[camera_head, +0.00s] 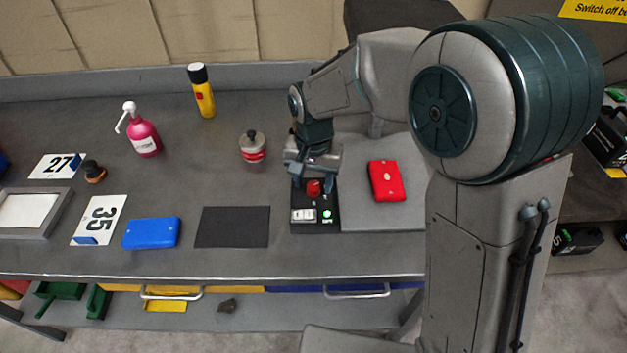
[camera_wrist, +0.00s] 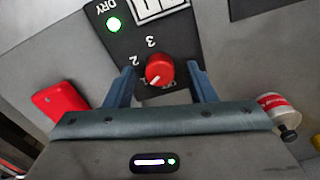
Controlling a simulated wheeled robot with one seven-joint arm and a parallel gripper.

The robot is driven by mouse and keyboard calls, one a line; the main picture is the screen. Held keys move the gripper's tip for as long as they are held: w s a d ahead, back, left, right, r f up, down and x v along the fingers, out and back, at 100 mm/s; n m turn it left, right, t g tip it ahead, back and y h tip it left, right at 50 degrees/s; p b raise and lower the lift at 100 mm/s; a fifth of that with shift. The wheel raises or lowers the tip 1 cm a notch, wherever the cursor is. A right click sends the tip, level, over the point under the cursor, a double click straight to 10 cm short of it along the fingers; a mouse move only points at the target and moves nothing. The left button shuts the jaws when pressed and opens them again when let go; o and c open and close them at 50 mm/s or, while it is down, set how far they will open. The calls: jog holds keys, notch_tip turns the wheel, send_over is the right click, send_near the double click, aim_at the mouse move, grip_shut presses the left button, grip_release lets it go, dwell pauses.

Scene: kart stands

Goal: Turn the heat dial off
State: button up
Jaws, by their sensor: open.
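The heat dial is a red round knob (camera_head: 314,188) on a black control box (camera_head: 316,228). In the wrist view the red knob (camera_wrist: 160,70) has a white pointer line aimed down and left, near a partly hidden mark. The numbers 2 and 3 are printed beside it, and a lit green light (camera_wrist: 114,25) marked DRY shows on the box. My gripper (camera_head: 314,178) is open at the box. In the wrist view my gripper's blue fingers (camera_wrist: 163,84) stand on either side of the knob, with visible gaps.
A red case (camera_head: 386,181) lies on the grey plate to the right. A grey and red canister (camera_head: 252,148) stands left of my gripper. A dark mat (camera_head: 232,227) and a blue case (camera_head: 152,233) lie further left. The bench between is clear.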

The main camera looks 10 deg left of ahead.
jog(key=shift+f, duration=0.3)
jog(key=c, duration=1)
jog(key=shift+o, duration=0.2)
jog(key=shift+n, duration=0.3)
jog(key=n, duration=1.1)
jog(key=shift+n, duration=0.3)
